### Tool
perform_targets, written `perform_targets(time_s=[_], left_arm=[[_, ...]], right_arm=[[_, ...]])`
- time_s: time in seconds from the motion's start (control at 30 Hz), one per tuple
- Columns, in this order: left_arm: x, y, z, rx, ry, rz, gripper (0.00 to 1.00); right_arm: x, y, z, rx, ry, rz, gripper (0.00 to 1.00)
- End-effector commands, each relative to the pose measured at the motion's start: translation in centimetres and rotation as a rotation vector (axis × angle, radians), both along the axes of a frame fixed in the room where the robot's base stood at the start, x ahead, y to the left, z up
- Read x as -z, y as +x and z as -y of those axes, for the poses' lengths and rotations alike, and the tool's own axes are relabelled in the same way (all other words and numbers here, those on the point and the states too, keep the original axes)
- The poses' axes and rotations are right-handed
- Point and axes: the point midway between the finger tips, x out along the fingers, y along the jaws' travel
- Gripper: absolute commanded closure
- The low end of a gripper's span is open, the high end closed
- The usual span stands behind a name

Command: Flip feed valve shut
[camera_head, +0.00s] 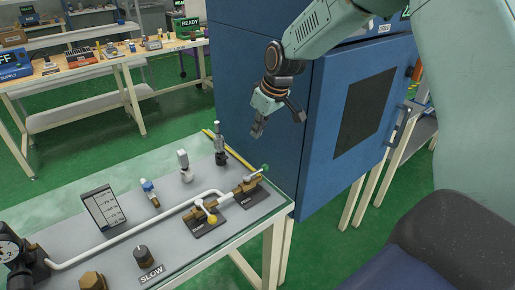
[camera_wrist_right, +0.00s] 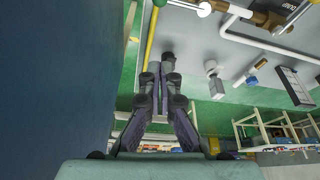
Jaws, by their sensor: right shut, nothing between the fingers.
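The feed valve (camera_head: 247,185) is a brass body with a small green-tipped handle (camera_head: 264,168), on a dark plate marked FEED at the right end of the white pipe in the head view. The handle points up and to the right; I cannot tell whether it lies along the pipe. My right gripper (camera_head: 276,112) hangs above and beyond the valve, apart from it. In the right wrist view the fingers of my right gripper (camera_wrist_right: 155,70) come together with nothing between them. My left gripper is not in view.
A second brass valve with a yellow handle (camera_head: 211,217) sits left of the feed valve. A gauge (camera_head: 12,252), a card (camera_head: 103,207) and several small fittings stand on the bench. A large blue cabinet (camera_head: 285,150) stands close behind my right gripper.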

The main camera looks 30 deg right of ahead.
Motion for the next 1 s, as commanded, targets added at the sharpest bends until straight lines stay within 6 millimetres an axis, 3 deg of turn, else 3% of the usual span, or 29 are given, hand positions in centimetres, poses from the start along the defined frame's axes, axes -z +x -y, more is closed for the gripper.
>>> perform_targets(time_s=[0.57, 1.0], left_arm=[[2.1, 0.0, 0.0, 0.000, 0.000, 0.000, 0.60], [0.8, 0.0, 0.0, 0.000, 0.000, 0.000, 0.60]], right_arm=[[9.2, 3.5, -1.0, -0.003, -0.003, -0.002, 1.00], [9.7, -0.2, 0.1, -0.002, 0.000, -0.001, 1.00]])
